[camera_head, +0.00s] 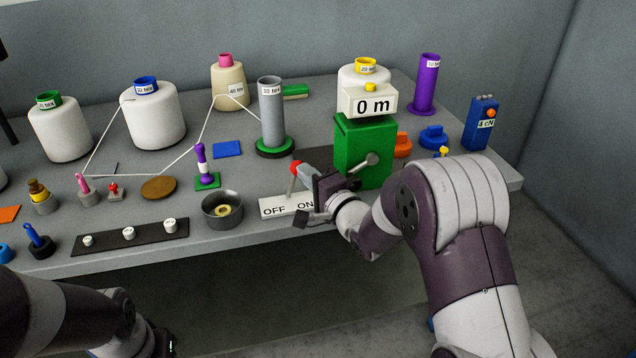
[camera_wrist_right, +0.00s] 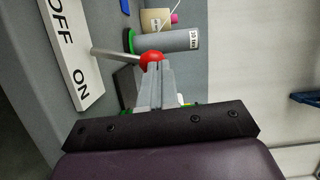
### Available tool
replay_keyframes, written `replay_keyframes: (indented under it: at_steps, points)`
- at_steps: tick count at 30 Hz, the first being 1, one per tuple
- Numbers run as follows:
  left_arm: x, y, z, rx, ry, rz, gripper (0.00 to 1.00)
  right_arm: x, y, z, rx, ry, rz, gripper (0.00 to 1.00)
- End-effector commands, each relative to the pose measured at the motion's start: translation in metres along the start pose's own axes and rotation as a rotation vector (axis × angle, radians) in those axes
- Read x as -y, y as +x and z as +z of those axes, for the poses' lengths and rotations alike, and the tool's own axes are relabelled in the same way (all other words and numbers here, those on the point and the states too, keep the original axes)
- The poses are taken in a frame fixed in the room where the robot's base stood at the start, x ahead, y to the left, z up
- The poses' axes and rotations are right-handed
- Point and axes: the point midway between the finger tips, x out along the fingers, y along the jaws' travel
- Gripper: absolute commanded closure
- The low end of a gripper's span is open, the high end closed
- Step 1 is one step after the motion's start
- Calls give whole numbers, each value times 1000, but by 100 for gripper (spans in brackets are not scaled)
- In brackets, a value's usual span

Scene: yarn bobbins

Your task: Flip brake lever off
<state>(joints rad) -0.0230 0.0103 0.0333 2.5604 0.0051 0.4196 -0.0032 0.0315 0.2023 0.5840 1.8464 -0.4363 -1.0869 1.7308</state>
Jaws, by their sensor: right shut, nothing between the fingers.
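The brake lever is a grey rod with a red ball knob (camera_head: 296,168), rising from a white plate (camera_head: 281,206) marked OFF on the left and ON on the right. In the head view the rod stands close to upright. My right gripper (camera_head: 304,172) is shut and empty, its fingertips at the right side of the red knob. In the right wrist view the fingertips (camera_wrist_right: 154,68) overlap the lower edge of the red knob (camera_wrist_right: 151,58); contact looks likely but is hard to judge. My left arm shows at the bottom left; its fingers are not visible.
A green box with a crank and a "0 m" display (camera_head: 365,150) stands just right of the lever. A grey cylinder (camera_head: 271,115) on a green base stands behind it. A metal bowl (camera_head: 222,210) sits to the left. Yarn bobbins (camera_head: 153,115) stand at the back.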

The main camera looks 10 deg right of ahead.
Motion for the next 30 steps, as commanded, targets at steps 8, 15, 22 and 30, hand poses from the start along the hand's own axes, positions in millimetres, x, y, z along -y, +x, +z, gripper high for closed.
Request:
replay_keyframes:
  at_steps: [8,15,22,30]
  points:
    - [0,-18,-2,0,0,0,57,11,12,20,2,-243,79,100]
    - [0,-20,-3,0,0,0,57,12,16,33,-1,-385,125,100]
    - [0,-20,-2,0,0,0,57,12,18,38,-1,-452,146,100]
    - [0,-20,-3,0,0,0,57,12,19,41,-2,-492,159,100]
